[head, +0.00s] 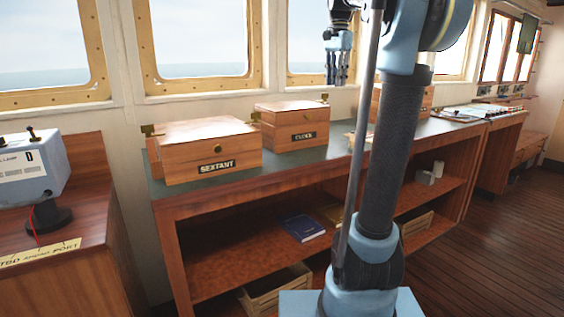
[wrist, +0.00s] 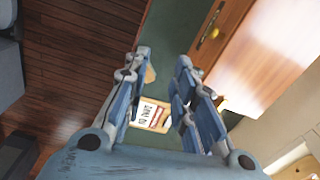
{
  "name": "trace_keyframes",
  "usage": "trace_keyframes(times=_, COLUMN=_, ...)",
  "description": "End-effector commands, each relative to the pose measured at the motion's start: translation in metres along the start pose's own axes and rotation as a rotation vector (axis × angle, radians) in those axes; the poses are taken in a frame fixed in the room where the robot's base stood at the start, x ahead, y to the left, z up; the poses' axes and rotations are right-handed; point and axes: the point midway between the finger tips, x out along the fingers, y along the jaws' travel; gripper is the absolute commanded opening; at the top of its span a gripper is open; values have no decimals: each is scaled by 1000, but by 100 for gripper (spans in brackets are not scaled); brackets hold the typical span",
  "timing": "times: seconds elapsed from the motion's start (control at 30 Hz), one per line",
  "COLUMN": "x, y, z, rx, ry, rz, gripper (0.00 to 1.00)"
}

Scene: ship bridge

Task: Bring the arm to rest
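My gripper (head: 338,78) hangs pointing down in front of the windows, above the green-topped counter (head: 350,140), in the head view. In the wrist view its two blue-grey fingers stand apart with a gap between the tips (wrist: 158,62), and nothing is held between them. A small white and red printed item (wrist: 150,114) shows through the gap, lower down on the green top. My arm rises in front of the counter and hides part of it in the head view.
Wooden boxes marked SEXTANT (head: 210,152) and CLOCK (head: 292,127) stand on the counter. Another wooden box (head: 418,101) is partly behind my arm. A blue book (head: 303,228) lies on the shelf below. A grey-blue device (head: 30,168) stands at left. Open floor (head: 510,240) lies to the right.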

Motion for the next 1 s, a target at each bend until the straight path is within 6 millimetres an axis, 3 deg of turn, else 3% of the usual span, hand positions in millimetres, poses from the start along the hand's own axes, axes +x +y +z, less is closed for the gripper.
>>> trace_keyframes(times=0.47, x=125, y=88, z=72, rx=-334, ry=47, rz=-40, gripper=25)
trace_keyframes(times=0.77, x=228, y=149, z=120, rx=-554, ry=84, rz=-57, gripper=25)
trace_keyframes(times=1.0, x=319, y=196, z=158, rx=-727, ry=118, rz=-65, gripper=25)
